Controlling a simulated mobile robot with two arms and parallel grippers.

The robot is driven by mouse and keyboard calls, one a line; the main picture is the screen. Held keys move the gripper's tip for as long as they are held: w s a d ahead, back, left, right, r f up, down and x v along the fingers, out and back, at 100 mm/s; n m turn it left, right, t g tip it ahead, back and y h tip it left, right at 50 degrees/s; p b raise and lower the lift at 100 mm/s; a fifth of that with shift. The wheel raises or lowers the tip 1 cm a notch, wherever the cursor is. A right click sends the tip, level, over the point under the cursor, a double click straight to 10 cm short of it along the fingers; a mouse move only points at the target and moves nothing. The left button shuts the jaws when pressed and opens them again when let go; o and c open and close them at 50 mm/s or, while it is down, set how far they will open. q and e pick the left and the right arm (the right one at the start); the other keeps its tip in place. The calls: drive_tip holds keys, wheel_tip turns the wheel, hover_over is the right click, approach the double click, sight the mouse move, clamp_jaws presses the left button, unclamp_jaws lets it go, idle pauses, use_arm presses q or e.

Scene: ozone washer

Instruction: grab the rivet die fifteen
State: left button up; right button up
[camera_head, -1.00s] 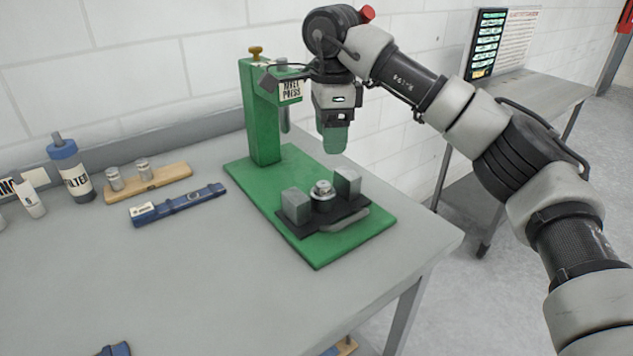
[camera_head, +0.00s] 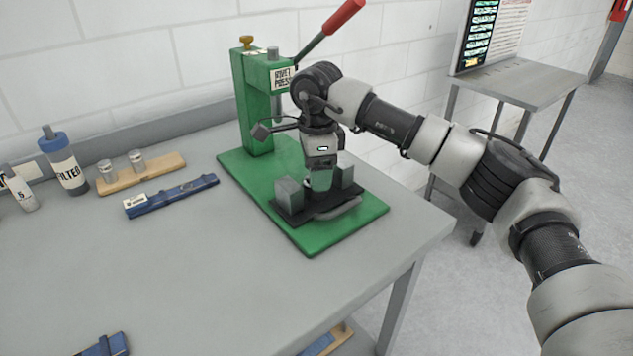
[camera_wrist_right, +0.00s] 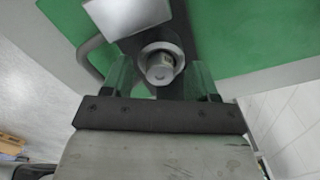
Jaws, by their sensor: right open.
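The rivet die is a small round silvery metal piece in the black holder of the press. It shows in the right wrist view (camera_wrist_right: 160,66) between the two fingers; in the head view my gripper hides it. I cannot read a number on it. My right gripper (camera_head: 318,182) is open and points down over the holder, between two grey blocks. Its greenish, see-through fingers also show in the right wrist view (camera_wrist_right: 161,78), one on each side of the die. I cannot tell whether they touch it. My left gripper is not in view.
The green rivet press (camera_head: 256,100) has a red-handled lever (camera_head: 343,16) raised behind my arm. A grey block (camera_head: 289,192) stands left of the fingers. A wooden stand (camera_head: 142,174) with two metal pieces, a blue rack (camera_head: 171,195) and a bottle (camera_head: 65,160) are at left. The table's front is mostly clear.

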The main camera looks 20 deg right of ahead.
drive_tip(key=c, duration=1.1)
drive_tip(key=shift+r, duration=0.15)
